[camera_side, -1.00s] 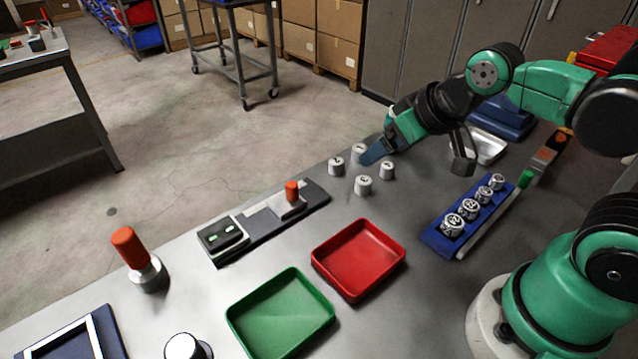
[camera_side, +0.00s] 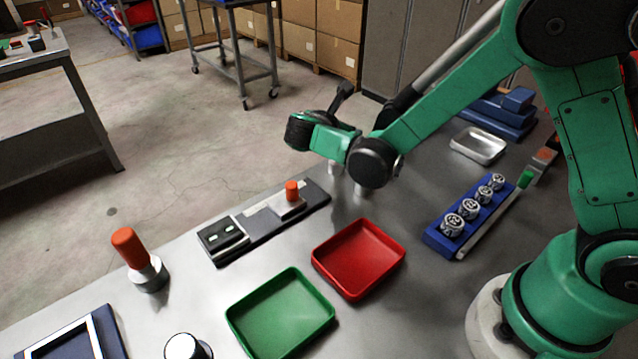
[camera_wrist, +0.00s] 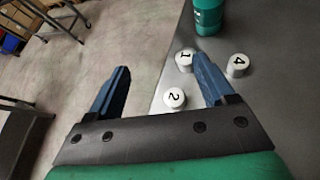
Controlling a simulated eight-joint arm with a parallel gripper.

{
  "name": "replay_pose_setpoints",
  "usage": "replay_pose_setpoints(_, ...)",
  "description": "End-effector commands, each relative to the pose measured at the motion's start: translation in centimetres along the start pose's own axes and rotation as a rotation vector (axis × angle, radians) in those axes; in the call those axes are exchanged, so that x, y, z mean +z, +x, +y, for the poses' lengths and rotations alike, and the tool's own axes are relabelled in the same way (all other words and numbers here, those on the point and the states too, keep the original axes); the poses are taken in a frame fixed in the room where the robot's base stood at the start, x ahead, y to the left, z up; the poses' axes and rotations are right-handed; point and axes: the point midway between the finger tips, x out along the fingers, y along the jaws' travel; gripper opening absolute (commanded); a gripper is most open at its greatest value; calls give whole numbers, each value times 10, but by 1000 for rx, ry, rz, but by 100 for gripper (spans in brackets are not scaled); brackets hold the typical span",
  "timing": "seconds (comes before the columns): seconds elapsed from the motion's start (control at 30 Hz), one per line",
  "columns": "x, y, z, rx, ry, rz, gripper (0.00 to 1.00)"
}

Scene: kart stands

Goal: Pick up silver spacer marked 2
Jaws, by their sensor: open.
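The spacer marked 2 (camera_wrist: 174,98) shows in the wrist view as a small pale cylinder with a white top, standing near the table edge. It appears between my fingers, nearer the right one and apart from it. My gripper (camera_wrist: 160,63) is open and empty, its two blue fingers spread wide. The spacer marked 1 (camera_wrist: 184,61) is partly behind the right fingertip, and the spacer marked 4 (camera_wrist: 238,66) stands to its right. In the side view my arm hides most of the spacers and the fingers; parts of two spacers show below the wrist, numbers unreadable.
A red tray (camera_side: 358,260) and a green tray (camera_side: 281,316) lie on the table. A blue rack (camera_side: 437,239) holds several silver numbered pieces. A dark fixture (camera_side: 318,196) with an orange-handled part is left of the spacers. Beyond the table edge is open floor.

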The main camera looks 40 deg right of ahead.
Motion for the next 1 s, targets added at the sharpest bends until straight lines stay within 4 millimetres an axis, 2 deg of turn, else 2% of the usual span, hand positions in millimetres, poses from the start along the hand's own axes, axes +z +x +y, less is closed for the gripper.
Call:
replay_pose_setpoints(0.1, -8, 4, 3, -8, -122, -70, 76)
replay_pose_setpoints(0.2, -12, 6, 3, -16, -166, -96, 76)
replay_pose_setpoints(0.77, -56, 29, -4, -16, -172, -98, 76)
replay_pose_setpoints(0.9, -73, 39, -8, -16, -172, -98, 76)
replay_pose_setpoints(1.0, -70, 56, -8, -19, -170, -98, 76)
